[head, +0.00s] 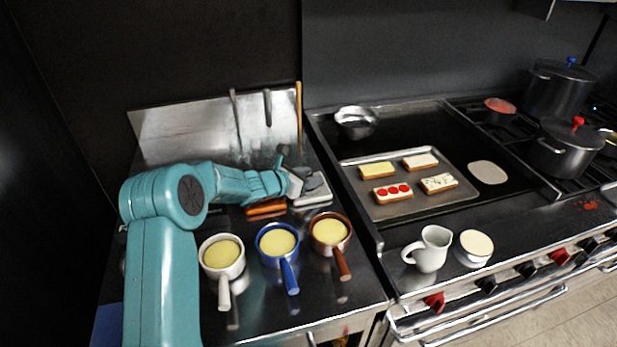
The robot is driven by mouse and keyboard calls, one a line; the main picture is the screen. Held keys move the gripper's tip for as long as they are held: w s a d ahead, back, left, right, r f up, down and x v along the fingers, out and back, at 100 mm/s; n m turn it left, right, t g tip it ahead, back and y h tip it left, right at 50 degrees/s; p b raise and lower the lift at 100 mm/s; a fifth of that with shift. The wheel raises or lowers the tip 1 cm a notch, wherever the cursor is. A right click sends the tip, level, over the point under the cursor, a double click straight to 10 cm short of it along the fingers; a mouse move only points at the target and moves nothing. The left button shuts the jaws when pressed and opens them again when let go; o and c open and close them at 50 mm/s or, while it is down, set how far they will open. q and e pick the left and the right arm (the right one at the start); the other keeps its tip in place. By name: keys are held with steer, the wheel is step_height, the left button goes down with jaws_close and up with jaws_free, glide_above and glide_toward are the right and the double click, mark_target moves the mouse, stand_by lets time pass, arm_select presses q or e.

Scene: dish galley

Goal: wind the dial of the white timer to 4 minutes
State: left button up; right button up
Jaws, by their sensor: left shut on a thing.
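The white timer (318,199) lies on the steel counter at the back, near the counter's right edge. A dark grey part, its dial (314,182), shows on top, partly hidden by my gripper. My left gripper (303,182) reaches in from the left and is shut on the dial. The dial's marks and setting are too small to read. My right gripper is not in view.
An orange block-like object (266,209) lies just left of the timer. White (222,256), blue (277,243) and brown (331,232) pans of yellow filling stand in front. A tray (400,209) of topped bread slices, a jug (430,250) and pots (565,150) are to the right.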

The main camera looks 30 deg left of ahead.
arm_select(q)
steer(key=shift+f, duration=0.1)
stand_by(0.6)
steer(key=o, duration=0.9)
steer(key=shift+s, duration=0.1)
steer(key=shift+o, duration=0.2)
steer(key=b+v, duration=0.2)
steer(key=v, duration=1.4)
steer(key=shift+r+b, duration=0.25)
steer(key=shift+b, duration=0.05)
steer(key=shift+s+a, duration=0.1)
